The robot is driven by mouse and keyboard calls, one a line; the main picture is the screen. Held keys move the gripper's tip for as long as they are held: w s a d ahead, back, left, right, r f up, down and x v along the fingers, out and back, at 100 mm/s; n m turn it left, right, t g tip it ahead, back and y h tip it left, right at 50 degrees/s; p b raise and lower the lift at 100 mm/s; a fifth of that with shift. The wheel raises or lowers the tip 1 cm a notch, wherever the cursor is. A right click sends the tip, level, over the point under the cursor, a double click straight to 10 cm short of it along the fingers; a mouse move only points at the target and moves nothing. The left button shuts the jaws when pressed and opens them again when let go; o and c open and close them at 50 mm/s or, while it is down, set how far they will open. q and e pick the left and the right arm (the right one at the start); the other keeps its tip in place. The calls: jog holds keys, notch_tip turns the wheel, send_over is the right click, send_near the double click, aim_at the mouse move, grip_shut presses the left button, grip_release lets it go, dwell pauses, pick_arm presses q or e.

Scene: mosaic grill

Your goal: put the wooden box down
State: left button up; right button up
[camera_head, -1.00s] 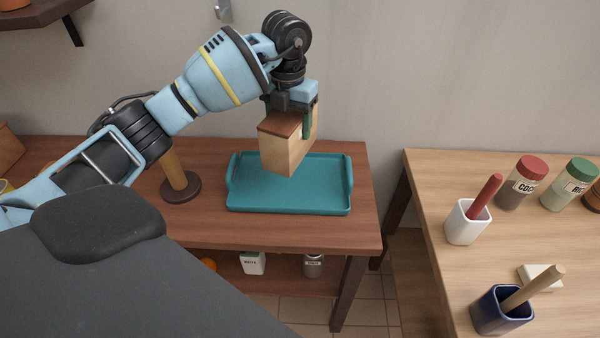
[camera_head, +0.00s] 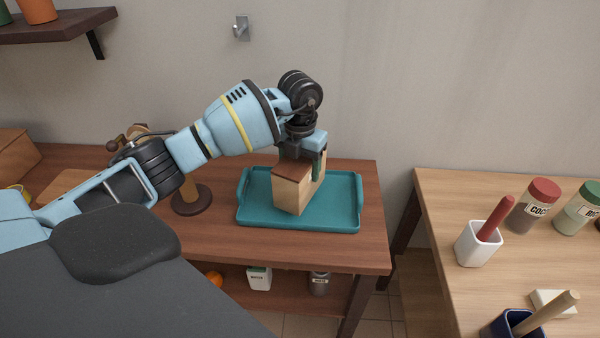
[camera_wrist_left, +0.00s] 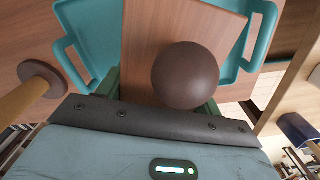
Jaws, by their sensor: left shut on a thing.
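The wooden box (camera_head: 291,192) has a pale body and a darker brown lid. It is upright over the middle of the teal tray (camera_head: 345,221); I cannot tell whether its underside touches the tray. My left gripper (camera_head: 316,164) is shut on the wooden box from above. In the left wrist view the box's lid (camera_wrist_left: 149,50) and its round dark knob (camera_wrist_left: 185,76) are close to the camera, with the tray (camera_wrist_left: 90,30) behind them. My right gripper is not in view.
The tray sits on a brown wooden table (camera_head: 300,248). A round-based wooden stand (camera_head: 191,199) is left of the tray. Past a gap on the right, a lighter table (camera_head: 440,195) holds a white cup (camera_head: 478,246), a blue cup (camera_head: 500,325) and spice jars (camera_head: 534,205).

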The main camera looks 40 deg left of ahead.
pick_arm(q)
notch_tip(320, 180, down, 2)
jog(key=shift+f, duration=0.15)
jog(key=o, duration=1.5)
jog(key=shift+f, duration=0.15)
jog(key=shift+o, duration=0.2)
notch_tip(320, 180, up, 12)
jog(key=shift+r, duration=0.15)
